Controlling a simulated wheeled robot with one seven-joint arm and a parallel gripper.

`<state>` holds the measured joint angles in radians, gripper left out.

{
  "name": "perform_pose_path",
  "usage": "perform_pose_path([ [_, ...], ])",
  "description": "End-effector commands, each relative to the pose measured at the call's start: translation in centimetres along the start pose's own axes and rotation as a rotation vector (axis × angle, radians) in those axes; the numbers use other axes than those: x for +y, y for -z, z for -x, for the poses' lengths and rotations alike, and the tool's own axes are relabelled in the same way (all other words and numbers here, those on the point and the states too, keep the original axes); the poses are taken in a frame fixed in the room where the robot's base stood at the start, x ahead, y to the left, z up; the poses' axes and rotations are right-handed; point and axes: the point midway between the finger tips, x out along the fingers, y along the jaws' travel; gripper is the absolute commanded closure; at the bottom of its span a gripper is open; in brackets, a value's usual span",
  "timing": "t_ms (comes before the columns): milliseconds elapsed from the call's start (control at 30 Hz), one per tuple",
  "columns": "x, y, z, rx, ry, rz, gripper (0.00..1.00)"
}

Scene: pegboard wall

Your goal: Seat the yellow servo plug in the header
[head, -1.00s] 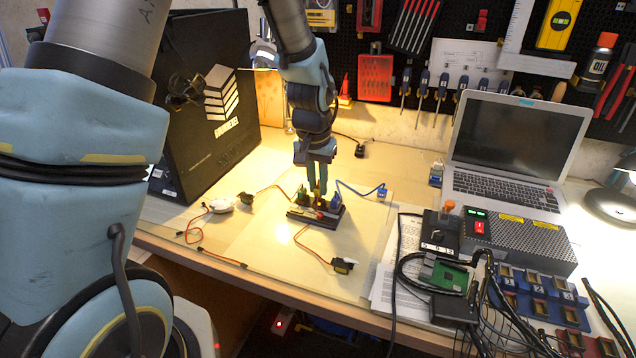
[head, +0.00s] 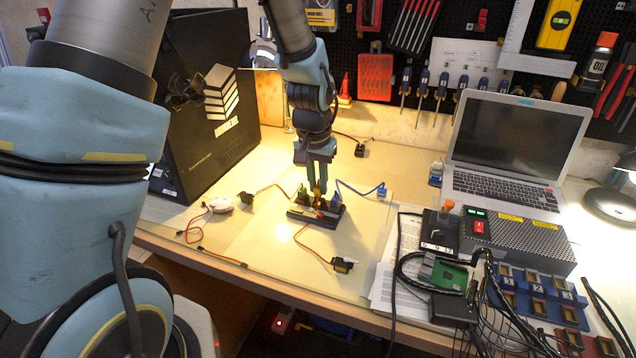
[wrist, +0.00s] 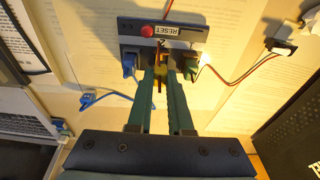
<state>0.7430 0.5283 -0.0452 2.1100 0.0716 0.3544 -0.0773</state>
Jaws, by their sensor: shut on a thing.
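The header (head: 304,215) is a small dark block on the bench, with a red button and a RESET label in the wrist view (wrist: 198,32). My gripper (head: 318,190) points down over it, its fingers (wrist: 161,68) shut on the yellow servo plug (wrist: 160,72). The plug is between a blue plug (wrist: 129,62) and a green plug (wrist: 191,66), both at the header. In the head view the yellow plug (head: 317,202) is at the header's top. The fingers hide much of it, and I cannot tell how deep it sits.
A loose black servo (head: 343,265) lies in front of the header, and a white round part (head: 220,204) lies to its left. A black box (head: 205,110) stands at the back left. A laptop (head: 515,140) and a grey power unit (head: 520,240) stand to the right.

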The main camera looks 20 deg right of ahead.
Motion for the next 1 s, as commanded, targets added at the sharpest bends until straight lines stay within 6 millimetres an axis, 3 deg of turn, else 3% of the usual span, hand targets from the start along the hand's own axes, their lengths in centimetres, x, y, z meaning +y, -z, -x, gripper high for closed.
perform_pose_path([
  [867,0.0,-0.3,-2.0,0.0,0.0,0.0,1.0],
  [900,0.0,-0.3,-1.8,0.001,0.0,0.0,0.77],
  [1000,0.0,-0.3,-1.8,0.0,0.0,0.0,0.66],
])
